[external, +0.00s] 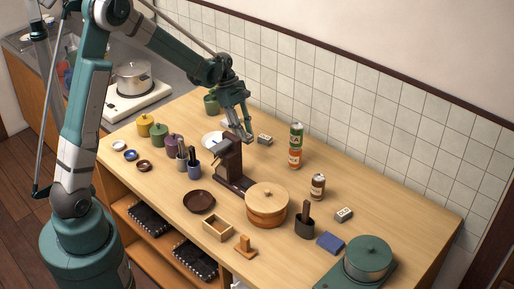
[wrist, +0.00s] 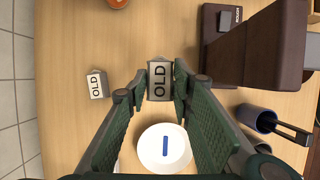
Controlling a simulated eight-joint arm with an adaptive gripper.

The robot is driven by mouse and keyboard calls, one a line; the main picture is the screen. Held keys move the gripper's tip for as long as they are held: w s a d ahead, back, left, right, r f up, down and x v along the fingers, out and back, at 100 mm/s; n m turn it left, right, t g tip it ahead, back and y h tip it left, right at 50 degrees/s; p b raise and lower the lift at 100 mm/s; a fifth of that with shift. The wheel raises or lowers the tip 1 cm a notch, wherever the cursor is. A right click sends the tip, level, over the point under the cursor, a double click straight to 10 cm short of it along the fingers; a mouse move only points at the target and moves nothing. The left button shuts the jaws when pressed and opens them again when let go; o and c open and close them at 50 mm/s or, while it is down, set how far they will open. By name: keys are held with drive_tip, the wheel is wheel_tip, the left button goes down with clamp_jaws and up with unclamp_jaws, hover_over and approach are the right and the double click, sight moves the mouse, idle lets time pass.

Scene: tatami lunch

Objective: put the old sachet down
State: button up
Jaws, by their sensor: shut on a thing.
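In the external view my gripper (external: 246,134) is over the far part of the table, beside the dark brown stand; I cannot make out the held sachet there. A second block marked OLD (wrist: 97,84) lies to the left of the fingers in the wrist view; it also shows on the table in the external view (external: 264,139). A round white dish with a blue bar (wrist: 164,164) is below the held sachet in the wrist view.
The dark brown stand (external: 228,160) rises close to my gripper.

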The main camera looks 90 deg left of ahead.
drive_tip(key=shift+s+a, duration=0.1)
drive_tip(key=s+a+r+n+y, duration=0.1)
drive_tip(key=s+a+n, duration=0.3)
drive_tip(key=s+a, duration=0.5)
drive_tip(key=s, duration=0.3)
drive_tip(key=shift+s+a+r+t, duration=0.25)
drive_tip(key=shift+s+a+t, duration=0.05)
hover_over(215, 143)
drive_tip(key=shift+f, duration=3.1)
drive_tip(key=shift+f, duration=0.15)
drive_tip(key=shift+f+b, duration=0.35)
drive_tip(key=shift+f, duration=1.4)
drive_tip(key=shift+f, duration=0.2)
drive_tip(key=o, duration=0.7)
